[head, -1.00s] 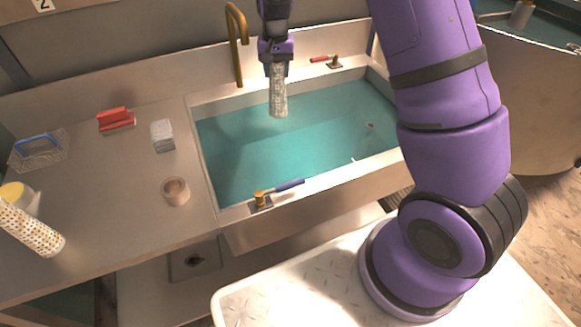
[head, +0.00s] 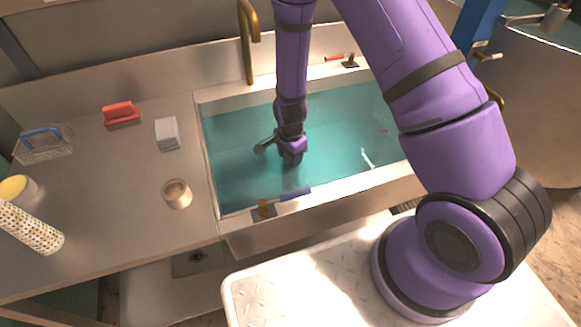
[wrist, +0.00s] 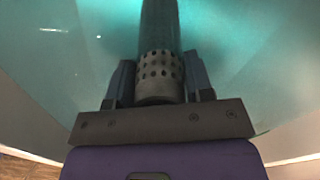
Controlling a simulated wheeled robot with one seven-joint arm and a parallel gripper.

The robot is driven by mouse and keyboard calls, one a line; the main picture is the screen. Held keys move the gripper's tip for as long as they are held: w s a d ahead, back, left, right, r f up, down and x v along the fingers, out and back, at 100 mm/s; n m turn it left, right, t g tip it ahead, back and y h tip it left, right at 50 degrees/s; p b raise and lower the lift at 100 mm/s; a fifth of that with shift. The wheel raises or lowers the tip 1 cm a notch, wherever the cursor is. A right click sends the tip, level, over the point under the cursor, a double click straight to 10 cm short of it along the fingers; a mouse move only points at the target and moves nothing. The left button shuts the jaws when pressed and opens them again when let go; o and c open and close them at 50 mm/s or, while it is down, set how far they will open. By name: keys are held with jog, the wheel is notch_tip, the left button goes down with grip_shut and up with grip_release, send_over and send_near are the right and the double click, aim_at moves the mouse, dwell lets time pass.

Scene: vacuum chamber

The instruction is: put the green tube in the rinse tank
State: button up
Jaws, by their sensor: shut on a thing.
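The tank (head: 325,207) is a metal sink basin filled with teal water, in the middle of the head view. My gripper (head: 291,158) points down inside the basin, low at the water. In the wrist view my gripper (wrist: 160,66) is shut on a perforated tube (wrist: 160,35), with one finger on either side. The tube looks dark grey in the teal light, and its far end runs out of the top of the picture over or into the water.
A brass faucet (head: 247,45) stands at the tank's back left. On the left counter are a cup (head: 177,194), a white block stack (head: 167,133), a red brush (head: 121,114) and a wire basket (head: 44,146).

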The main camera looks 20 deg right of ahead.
jog(key=shift+f, duration=2.7)
jog(key=o, duration=1.2)
jog(key=shift+c, duration=0.2)
